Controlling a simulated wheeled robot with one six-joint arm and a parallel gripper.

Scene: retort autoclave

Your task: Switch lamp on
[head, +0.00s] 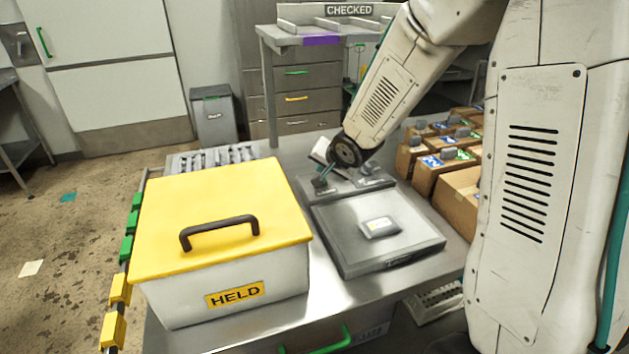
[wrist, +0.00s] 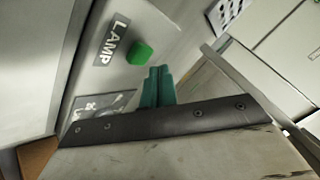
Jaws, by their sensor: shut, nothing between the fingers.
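A green button (wrist: 139,53) sits beside a LAMP label (wrist: 113,42) on a grey panel in the wrist view. My gripper (wrist: 159,72) is shut and empty, its teal fingertips close to the button, just below and right of it in that view. I cannot tell whether they touch. In the head view my gripper (head: 322,182) is low over the panel (head: 358,184) behind a flat grey plate unit (head: 335,240). The button is not distinguishable there. The plate looks grey, with no clear glow.
A small grey pouch-like item (head: 380,227) lies on the plate. A yellow-lidded HELD box (head: 225,285) stands to the left, with a black handle. Cardboard boxes (head: 455,190) stand to the right. A tray of metal parts (head: 215,157) lies behind the HELD box.

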